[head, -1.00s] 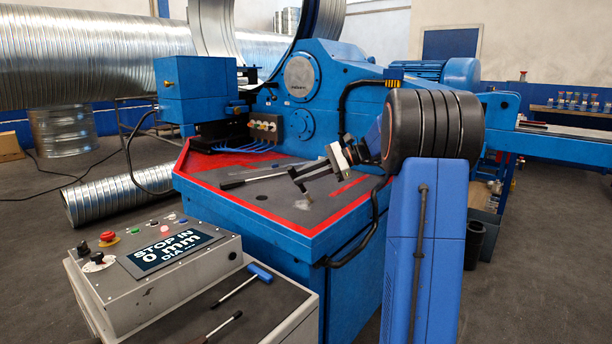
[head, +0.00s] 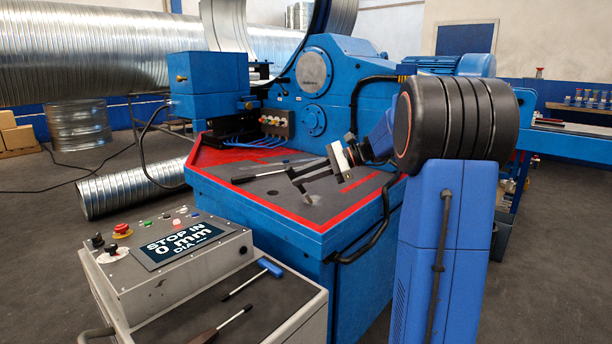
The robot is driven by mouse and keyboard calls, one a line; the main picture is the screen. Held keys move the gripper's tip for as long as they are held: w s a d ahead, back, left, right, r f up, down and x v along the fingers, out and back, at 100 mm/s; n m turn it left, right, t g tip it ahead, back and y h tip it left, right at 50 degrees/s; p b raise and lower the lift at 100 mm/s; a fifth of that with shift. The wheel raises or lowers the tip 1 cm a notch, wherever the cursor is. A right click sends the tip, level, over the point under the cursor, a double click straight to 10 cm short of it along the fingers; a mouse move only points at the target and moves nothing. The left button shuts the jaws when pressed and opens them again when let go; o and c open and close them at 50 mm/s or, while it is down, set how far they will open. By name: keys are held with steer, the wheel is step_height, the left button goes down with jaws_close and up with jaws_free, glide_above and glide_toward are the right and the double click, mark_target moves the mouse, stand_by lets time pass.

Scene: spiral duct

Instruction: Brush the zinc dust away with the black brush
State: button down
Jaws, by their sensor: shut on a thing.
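My gripper (head: 318,170) is in front of the blue machine, over the grey, red-edged deck (head: 338,194). It is shut on a dark, slim thing that looks like the black brush (head: 299,184). The brush is small here and partly merges with the dark fingers, so its bristles are hard to make out. I cannot tell whether it touches the deck. A small pale patch (head: 312,198), likely zinc dust, shows on the deck just below the brush.
A black-handled rod (head: 250,178) lies on the deck left of my gripper. A grey control box (head: 170,255) stands on a cart at the front left, with a blue-handled tool (head: 268,267) and a dark-handled one (head: 218,328) beside it. A ribbed duct (head: 130,187) lies behind.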

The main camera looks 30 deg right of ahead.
steer(key=shift+w+a, duration=0.4)
steer(key=shift+w, duration=0.3)
steer(key=w+d, duration=0.2)
steer(key=d, duration=0.5)
steer(key=shift+w, duration=0.3)
stand_by(0.3)
steer(key=shift+d+r, duration=0.1)
steer(key=shift+r, duration=3.1)
step_height(320, 180, up, 3)
steer(key=shift+f, duration=0.1)
